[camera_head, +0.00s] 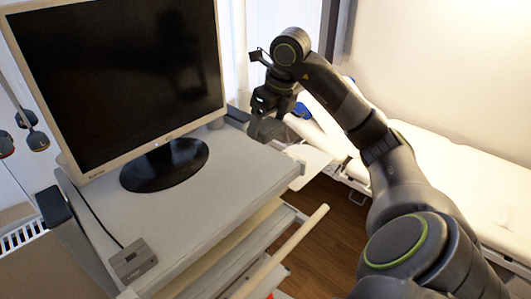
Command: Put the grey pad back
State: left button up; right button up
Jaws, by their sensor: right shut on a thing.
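My right gripper (268,104) is beyond the far right corner of the cart top, at the upper middle of the view, with its fingers pointing down. It is shut on a dull grey piece (266,129), which looks like the grey pad. The piece hangs beside the cart's back right edge. It is small and partly hidden by the fingers, and I cannot tell whether it touches the cart. My left gripper is not in view.
A monitor (120,70) on a black base stands on the grey cart top (215,175). A small grey box (133,262) with a cable lies at its front left. A pale handle bar (285,248) juts out in front. A white couch (455,175) stands right.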

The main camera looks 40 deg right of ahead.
aim_at(269, 125)
jog(key=x, duration=0.3)
jog(key=shift+s+f+p, duration=0.2)
jog(key=shift+p, duration=0.2)
jog(key=p+x, duration=0.1)
jog(key=x, duration=0.1)
jog(key=s+x, duration=0.1)
jog(key=x, duration=0.1)
jog(key=shift+f+p, duration=0.1)
jog(key=shift+p, duration=0.25)
jog(key=shift+f, duration=0.25)
jog(key=o, duration=0.9)
jog(key=shift+w+f, duration=0.1)
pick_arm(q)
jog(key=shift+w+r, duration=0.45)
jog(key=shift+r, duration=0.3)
